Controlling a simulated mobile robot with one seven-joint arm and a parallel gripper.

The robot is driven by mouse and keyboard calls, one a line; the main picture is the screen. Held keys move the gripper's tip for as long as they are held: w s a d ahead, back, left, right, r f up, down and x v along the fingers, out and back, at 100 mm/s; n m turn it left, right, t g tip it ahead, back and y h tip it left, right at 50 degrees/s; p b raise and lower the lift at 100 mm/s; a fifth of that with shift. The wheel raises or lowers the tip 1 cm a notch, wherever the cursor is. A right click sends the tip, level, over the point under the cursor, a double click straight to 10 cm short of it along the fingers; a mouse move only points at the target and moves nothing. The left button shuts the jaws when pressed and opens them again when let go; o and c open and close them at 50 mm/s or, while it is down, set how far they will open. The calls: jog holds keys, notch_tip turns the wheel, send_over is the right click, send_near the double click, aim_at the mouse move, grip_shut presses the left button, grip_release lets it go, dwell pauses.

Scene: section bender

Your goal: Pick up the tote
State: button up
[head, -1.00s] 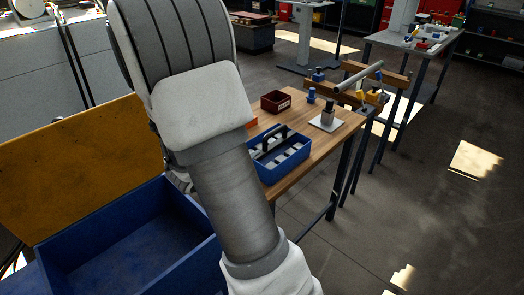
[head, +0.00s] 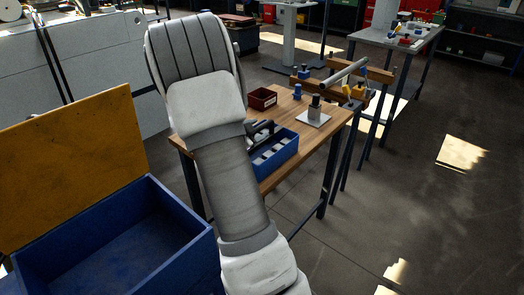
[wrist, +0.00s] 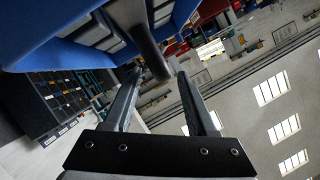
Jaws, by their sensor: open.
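The tote (head: 277,160) is an open blue tray with a dark handle and pale compartments, standing on the wooden workbench. My forearm hides its left part in the head view. In the wrist view the tote's blue side (wrist: 50,45) fills the upper left, and its dark handle (wrist: 150,50) reaches down toward the gap between my fingertips. My gripper (wrist: 157,78) is open, its two fingers apart on either side of the handle's end. I cannot tell whether they touch it. In the head view the gripper is mostly hidden behind my arm.
A dark red bin (head: 262,98) and a grey block on a pale plate (head: 313,117) share the workbench (head: 315,140). A large blue chest (head: 120,245) with a raised yellow lid (head: 70,165) stands at the left. Open floor (head: 380,215) lies to the right.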

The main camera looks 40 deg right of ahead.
jog(key=x, duration=0.3)
jog(key=shift+w+d, duration=0.1)
jog(key=shift+d, duration=0.05)
jog(key=shift+c, duration=0.2)
grip_shut()
dwell(0.9)
jog(key=shift+r, duration=0.15)
